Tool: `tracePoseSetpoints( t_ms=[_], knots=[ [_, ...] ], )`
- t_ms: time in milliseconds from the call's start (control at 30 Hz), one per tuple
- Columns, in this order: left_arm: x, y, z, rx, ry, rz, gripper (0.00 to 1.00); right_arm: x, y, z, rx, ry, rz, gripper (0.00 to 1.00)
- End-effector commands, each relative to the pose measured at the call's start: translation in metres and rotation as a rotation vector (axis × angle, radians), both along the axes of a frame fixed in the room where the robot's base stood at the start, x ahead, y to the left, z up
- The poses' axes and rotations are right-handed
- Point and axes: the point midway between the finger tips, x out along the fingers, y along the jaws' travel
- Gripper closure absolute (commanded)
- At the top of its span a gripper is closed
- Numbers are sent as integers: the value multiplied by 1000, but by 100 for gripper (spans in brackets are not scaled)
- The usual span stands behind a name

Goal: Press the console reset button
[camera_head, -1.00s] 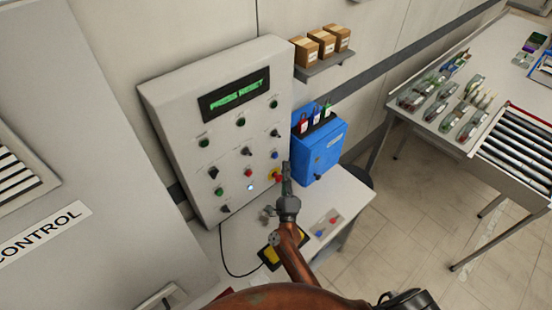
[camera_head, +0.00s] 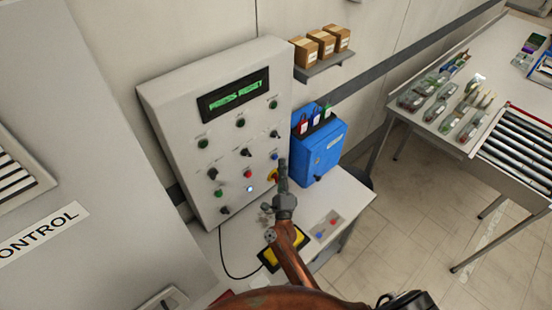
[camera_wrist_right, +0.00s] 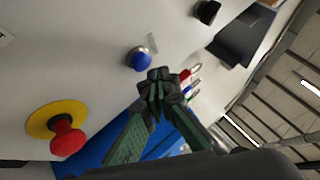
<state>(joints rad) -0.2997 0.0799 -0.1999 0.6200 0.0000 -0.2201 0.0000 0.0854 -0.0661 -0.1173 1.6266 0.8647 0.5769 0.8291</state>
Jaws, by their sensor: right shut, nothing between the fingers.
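The grey console (camera_head: 185,95) stands against the wall, and its display (camera_head: 236,95) reads "PRESS RESET" in green. Its sloped face carries several buttons and black knobs; their labels are too small to read. A blue button (camera_head: 275,156) sits near the right edge, also in the right wrist view (camera_wrist_right: 140,60). My right gripper (camera_head: 283,165) is shut and empty in front of that edge. In the right wrist view its fingertips (camera_wrist_right: 160,88) appear just below and right of the blue button, with no contact visible. My left gripper is not in view.
A red mushroom button on a yellow base (camera_wrist_right: 55,120) is beside the blue button. A blue box (camera_head: 325,150) with tags hangs right of the console. A small desk (camera_head: 345,195) lies below. A shelf (camera_head: 325,65) holds boxes; a conveyor (camera_head: 515,150) stands right.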

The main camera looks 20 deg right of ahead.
Motion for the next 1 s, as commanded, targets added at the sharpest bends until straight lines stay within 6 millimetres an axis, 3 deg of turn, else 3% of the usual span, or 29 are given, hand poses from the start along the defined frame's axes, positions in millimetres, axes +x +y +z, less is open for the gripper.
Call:
tracePoseSetpoints(
  t_ms=[1000],
  knots=[
    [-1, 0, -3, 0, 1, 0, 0, 8, 2, 0, 0, 0, 0, 100]
  ],
)
